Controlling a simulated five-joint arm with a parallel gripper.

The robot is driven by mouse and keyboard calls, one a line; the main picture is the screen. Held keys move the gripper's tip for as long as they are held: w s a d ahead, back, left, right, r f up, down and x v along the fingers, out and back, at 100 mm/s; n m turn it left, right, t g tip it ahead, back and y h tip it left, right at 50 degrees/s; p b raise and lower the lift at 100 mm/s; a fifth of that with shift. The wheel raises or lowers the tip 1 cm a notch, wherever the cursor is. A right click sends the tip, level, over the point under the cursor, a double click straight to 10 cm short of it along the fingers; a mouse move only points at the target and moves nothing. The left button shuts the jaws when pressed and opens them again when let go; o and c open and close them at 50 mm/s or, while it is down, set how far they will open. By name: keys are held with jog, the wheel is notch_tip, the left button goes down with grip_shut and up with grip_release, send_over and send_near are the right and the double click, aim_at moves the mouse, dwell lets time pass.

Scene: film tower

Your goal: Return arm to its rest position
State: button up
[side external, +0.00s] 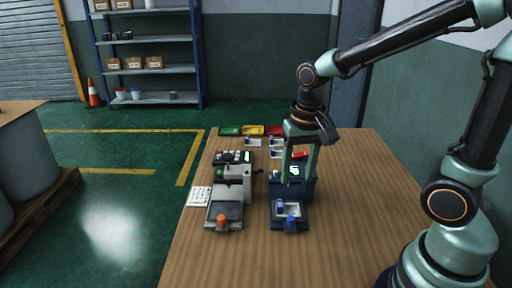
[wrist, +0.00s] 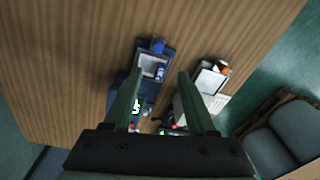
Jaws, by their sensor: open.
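My gripper (side external: 297,176) points down over the dark blue device, above its rear part in the side external view. Its two fingers are apart with nothing between them; they also show spread in the wrist view (wrist: 160,80). The dark blue device (side external: 308,192) has a pale tray and a blue knob (side external: 290,222) at its front. A grey device (side external: 232,192) with an orange knob (side external: 221,220) stands to its left. The gripper partly hides the blue device's rear, and I cannot tell how far above it the fingertips are.
Green (side external: 229,131), yellow (side external: 252,130) and red (side external: 276,130) trays lie at the table's far edge. Several small white-and-blue items sit in front of them. A white card (side external: 200,196) lies left of the grey device. The table's right side (side external: 375,190) is clear.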

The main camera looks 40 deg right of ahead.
jog(key=s+r+n+t, duration=0.3)
jog(key=r+n, duration=0.3)
jog(key=r, duration=0.2)
jog(key=shift+d+t, duration=0.25)
jog(key=shift+t, duration=0.65)
